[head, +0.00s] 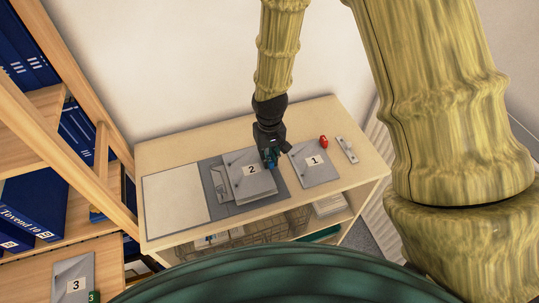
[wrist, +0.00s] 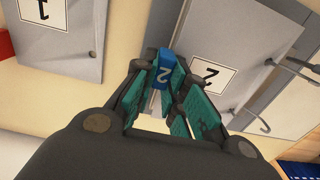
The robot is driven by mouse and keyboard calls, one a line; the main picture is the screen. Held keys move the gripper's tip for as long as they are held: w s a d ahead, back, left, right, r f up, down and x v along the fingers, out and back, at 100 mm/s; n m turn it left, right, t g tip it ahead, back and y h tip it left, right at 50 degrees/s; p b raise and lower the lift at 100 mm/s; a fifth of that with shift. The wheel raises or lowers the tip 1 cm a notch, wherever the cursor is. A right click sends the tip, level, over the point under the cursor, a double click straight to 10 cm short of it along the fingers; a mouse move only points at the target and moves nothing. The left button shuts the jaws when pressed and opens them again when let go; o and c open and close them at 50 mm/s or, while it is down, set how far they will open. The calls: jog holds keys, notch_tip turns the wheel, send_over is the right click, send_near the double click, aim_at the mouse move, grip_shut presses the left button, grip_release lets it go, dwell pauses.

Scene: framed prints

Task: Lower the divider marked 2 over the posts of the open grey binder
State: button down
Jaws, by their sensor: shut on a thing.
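The divider marked 2 (head: 262,185) is a grey sheet with a white number label, over the open grey binder (head: 283,181) on the cabinet top. My gripper (head: 270,160) is at its right-hand far edge. In the wrist view my gripper (wrist: 164,88) is shut on the divider's blue tab (wrist: 164,70), which also bears a 2. The divider's grey face (wrist: 245,40) spreads beyond the fingers. Bent metal posts (wrist: 294,72) of the binder show by its far edge. I cannot tell whether the posts pass through the divider's holes, or how high it is above the binder.
A divider marked 1 (head: 318,173) lies right of the binder, near a red object (head: 323,142) and a small grey plate (head: 347,149). A white panel (head: 174,198) lies at left. A sheet marked 3 (head: 74,264) is at lower left. Shelves with blue binders (head: 36,204) stand left.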

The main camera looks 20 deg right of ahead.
jog(key=shift+f, duration=0.25)
dwell(0.3)
jog(key=c, duration=1.4)
grip_release()
jog(key=shift+o, duration=0.2)
jog(key=shift+r, duration=0.1)
jog(key=shift+r+p, duration=2.85)
jog(key=shift+r, duration=0.6)
